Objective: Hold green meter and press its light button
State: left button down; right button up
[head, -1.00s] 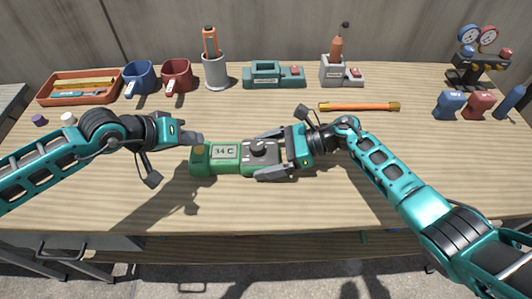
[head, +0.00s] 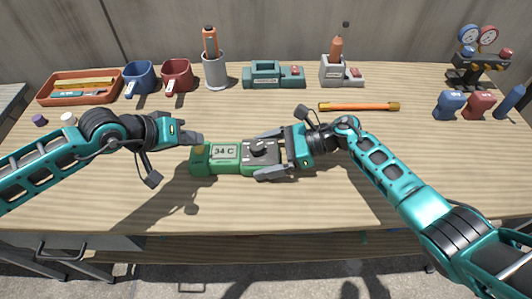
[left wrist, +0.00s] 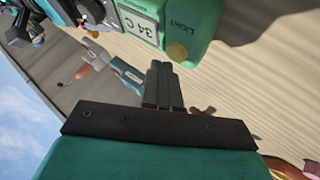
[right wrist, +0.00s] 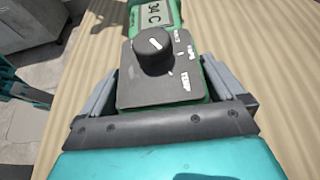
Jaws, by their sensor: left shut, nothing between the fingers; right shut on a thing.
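The green meter (head: 200,161) is held lengthwise over the middle of the bench, its display reading 34 C. It has a grey panel with a black dial (right wrist: 153,50). My right gripper (head: 265,158) is shut on the meter's grey dial end, one finger on each side. My left gripper (head: 197,138) is shut and empty at the meter's far left end. In the left wrist view, the amber button (left wrist: 178,51) sits by the word LIGHT. The shut left fingertips (left wrist: 161,66) are right beside it; I cannot tell whether they touch it. In the head view the left fingers hide the button.
Along the back stand an orange tray (head: 48,97), blue mug (head: 139,79), red mug (head: 177,77), grey cup (head: 214,72), teal device (head: 262,76) and grey holder (head: 333,74). An orange rod (head: 355,107) lies behind my right gripper. The front of the bench is clear.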

aim_at(195, 150)
pick_arm(q)
jog(key=shift+f, duration=0.1)
jog(key=shift+f, duration=0.45)
dwell(0.5)
jog(key=shift+r, duration=0.5)
jog(key=shift+r, duration=3.05)
pick_arm(e)
jog(key=o, duration=1)
